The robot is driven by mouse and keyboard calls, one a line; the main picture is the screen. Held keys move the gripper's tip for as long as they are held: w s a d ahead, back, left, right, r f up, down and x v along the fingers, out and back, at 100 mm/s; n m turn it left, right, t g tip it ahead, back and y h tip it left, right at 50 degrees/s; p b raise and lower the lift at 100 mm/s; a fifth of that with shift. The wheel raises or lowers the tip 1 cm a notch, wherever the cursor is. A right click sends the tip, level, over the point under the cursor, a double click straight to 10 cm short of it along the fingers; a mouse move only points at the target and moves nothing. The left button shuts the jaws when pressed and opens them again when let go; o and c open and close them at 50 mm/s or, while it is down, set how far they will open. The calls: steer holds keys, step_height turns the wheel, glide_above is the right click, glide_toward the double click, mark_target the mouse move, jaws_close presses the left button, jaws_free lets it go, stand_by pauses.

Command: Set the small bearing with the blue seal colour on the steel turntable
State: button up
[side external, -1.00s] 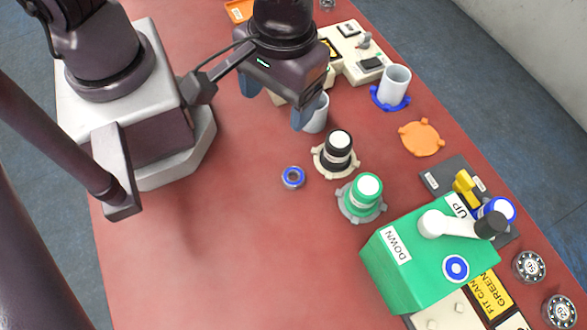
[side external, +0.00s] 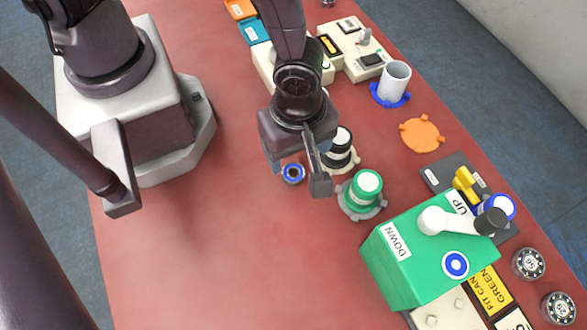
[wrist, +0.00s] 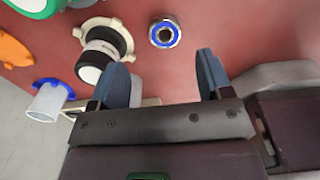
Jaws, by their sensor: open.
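The small bearing with the blue seal (side external: 293,173) lies flat on the red table, partly covered by my gripper in the side view. In the wrist view the blue-sealed bearing (wrist: 165,33) is in full sight, a little beyond my fingertips and roughly centred between them. My gripper (side external: 298,163) is above the table close to the bearing. In the wrist view its blue fingers (wrist: 162,65) are apart with nothing between them. I cannot clearly make out the steel turntable in either view.
A black-and-white knob (side external: 340,150) stands right beside my gripper, and a green knob (side external: 365,190) is further right. A green box with a lever (side external: 410,255) fills the lower right. A white cup (side external: 395,78) stands on a blue base. The table's left front is clear.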

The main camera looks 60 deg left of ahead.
mark_target(293, 173)
steer(key=shift+s+f, duration=0.15)
steer(key=shift+f, duration=1.45)
steer(key=shift+s+f, duration=0.15)
steer(key=shift+f, duration=1.45)
steer(key=c, duration=1.1)
steer(key=shift+r, duration=0.1)
